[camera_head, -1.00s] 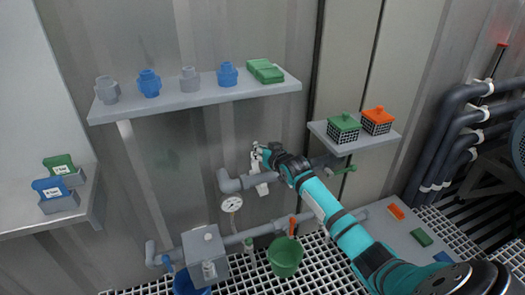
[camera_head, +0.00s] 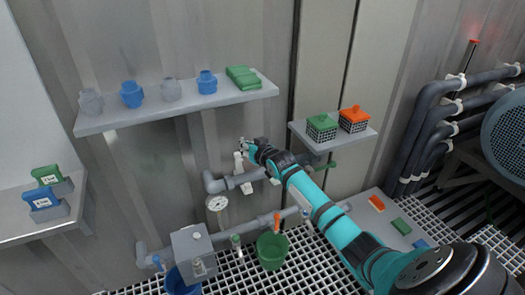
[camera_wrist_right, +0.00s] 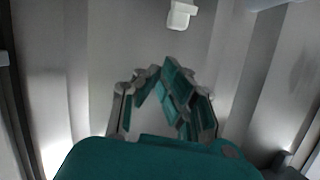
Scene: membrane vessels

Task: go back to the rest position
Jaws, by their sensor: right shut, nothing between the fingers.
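My right arm comes in from the lower right in the head view, and its gripper (camera_head: 246,149) is in front of the metal wall, just above the grey pipe (camera_head: 235,181) with its white fittings. In the right wrist view the fingers (camera_wrist_right: 168,75) converge, with nothing between them. A small pale fitting (camera_wrist_right: 181,14) shows beyond them, apart from the fingers, against the ribbed wall. My left gripper is not in view.
A shelf (camera_head: 180,112) with several grey and blue vessels and green blocks is above left of my gripper. Below are a gauge (camera_head: 217,203), a green bucket (camera_head: 272,250) and a blue bucket (camera_head: 184,282).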

